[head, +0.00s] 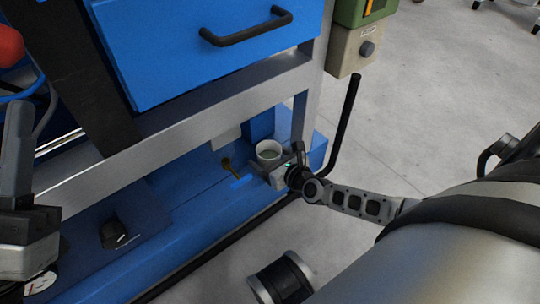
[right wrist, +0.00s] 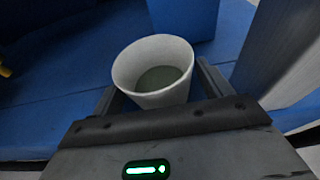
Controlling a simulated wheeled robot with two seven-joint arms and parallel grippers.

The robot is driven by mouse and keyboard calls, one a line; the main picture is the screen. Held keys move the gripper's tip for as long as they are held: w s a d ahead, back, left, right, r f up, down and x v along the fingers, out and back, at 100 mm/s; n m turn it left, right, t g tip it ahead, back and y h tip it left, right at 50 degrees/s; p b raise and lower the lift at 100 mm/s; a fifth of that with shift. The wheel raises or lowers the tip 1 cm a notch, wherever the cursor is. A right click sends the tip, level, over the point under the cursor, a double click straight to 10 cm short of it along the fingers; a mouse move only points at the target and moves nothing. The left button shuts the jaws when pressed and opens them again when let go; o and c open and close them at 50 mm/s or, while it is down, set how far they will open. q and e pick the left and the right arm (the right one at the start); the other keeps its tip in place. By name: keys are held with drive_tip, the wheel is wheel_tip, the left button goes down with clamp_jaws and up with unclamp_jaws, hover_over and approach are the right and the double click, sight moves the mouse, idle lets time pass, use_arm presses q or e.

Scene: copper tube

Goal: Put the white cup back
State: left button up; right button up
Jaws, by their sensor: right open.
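The white cup (head: 268,149) stands upright on the low blue ledge of the machine in the head view. It is large in the right wrist view (right wrist: 153,72), where its inside looks grey-green. My right gripper (head: 276,162) is open at the cup, with one finger on each side of it. In the right wrist view the fingers (right wrist: 155,86) flank the cup's lower part; I cannot tell whether they touch it. Part of what looks like my left gripper (head: 20,180) shows at the left edge of the head view, and its jaw state is unclear.
The blue drawer (head: 205,45) with a black handle and a grey frame beam (head: 215,112) are above the ledge (head: 185,205). A black bar (head: 345,125) rises right of the cup. A grey post (right wrist: 285,55) is close on the right in the wrist view. Open floor (head: 460,90) lies right.

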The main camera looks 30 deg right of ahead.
drive_tip(key=shift+r, duration=0.1)
drive_tip(key=shift+s+r, duration=0.2)
drive_tip(key=shift+s, duration=0.1)
use_arm(q)
wheel_tip(320, 180, down, 6)
drive_tip(key=w+n+g+y+p, duration=0.1)
drive_tip(key=n+y+p, duration=0.2)
drive_tip(key=n+y, duration=0.2)
drive_tip(key=n, duration=0.2)
drive_tip(key=shift+w+n+y, duration=0.4)
use_arm(e)
drive_tip(key=a+v, duration=0.1)
drive_tip(key=v, duration=1)
drive_tip(key=shift+s+d, duration=0.2)
drive_tip(key=shift+d, duration=0.3)
use_arm(q)
drive_tip(key=shift+a+r, duration=0.1)
